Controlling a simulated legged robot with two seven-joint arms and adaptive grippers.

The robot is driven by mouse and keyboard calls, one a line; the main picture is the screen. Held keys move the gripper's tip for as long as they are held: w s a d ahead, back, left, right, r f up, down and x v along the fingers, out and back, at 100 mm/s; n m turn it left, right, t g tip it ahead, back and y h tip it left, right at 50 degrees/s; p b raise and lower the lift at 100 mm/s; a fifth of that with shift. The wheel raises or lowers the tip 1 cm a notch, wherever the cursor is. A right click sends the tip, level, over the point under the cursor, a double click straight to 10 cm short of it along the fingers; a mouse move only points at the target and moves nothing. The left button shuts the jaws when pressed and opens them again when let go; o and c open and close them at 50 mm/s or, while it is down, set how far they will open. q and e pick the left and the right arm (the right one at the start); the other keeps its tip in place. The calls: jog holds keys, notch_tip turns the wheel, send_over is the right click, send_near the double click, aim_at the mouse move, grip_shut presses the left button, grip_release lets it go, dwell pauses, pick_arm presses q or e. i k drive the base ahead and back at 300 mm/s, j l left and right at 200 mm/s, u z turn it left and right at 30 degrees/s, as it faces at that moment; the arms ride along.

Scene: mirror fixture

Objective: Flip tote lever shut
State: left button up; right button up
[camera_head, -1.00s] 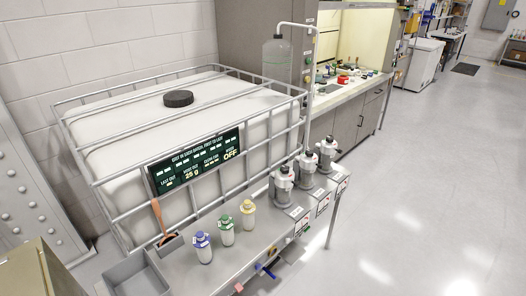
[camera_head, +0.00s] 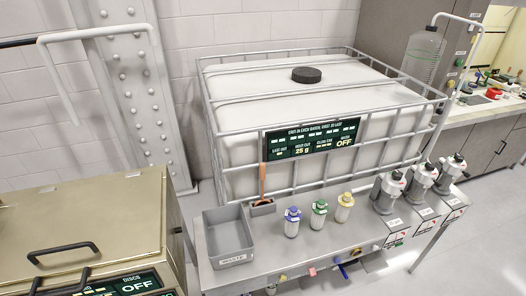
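A large white tote (camera_head: 245,152) in a grey metal cage stands behind the steel bench, with a black round cap (camera_head: 306,75) on top. I cannot tell which part is its lever. Under the bench's front edge are small coloured handles: a blue one (camera_head: 342,270), a red one (camera_head: 312,271) and a yellowish one (camera_head: 283,278). A brown upright handle (camera_head: 262,180) stands in a small grey holder at the tote's front. Neither of my grippers shows in the head view.
The steel bench (camera_head: 330,228) holds a grey WASTE bin (camera_head: 228,254), three bottles with blue (camera_head: 292,222), green (camera_head: 319,218) and yellow (camera_head: 344,207) caps, and three grey dispensers (camera_head: 387,193). A brass-coloured machine (camera_head: 90,215) fills the lower left. Floor shows at lower right.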

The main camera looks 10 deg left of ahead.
aim_at(344, 275)
jog(key=l+u, duration=0.2)
jog(key=u, duration=0.7)
jog(key=l+u, duration=0.2)
jog(key=l, duration=0.2)
jog(key=l+u, duration=0.2)
jog(key=l, duration=0.25)
jog(key=k+l+u, duration=0.2)
jog(key=l, duration=0.2)
jog(key=l+u, duration=0.2)
jog(key=l, duration=0.2)
jog(key=k+l+u, duration=0.2)
jog(key=l, duration=0.2)
jog(key=k+l, duration=0.1)
jog(key=l, duration=0.25)
jog(key=k+l, duration=0.15)
jog(key=l, duration=0.2)
jog(key=k+l, duration=0.1)
jog(key=l, duration=0.25)
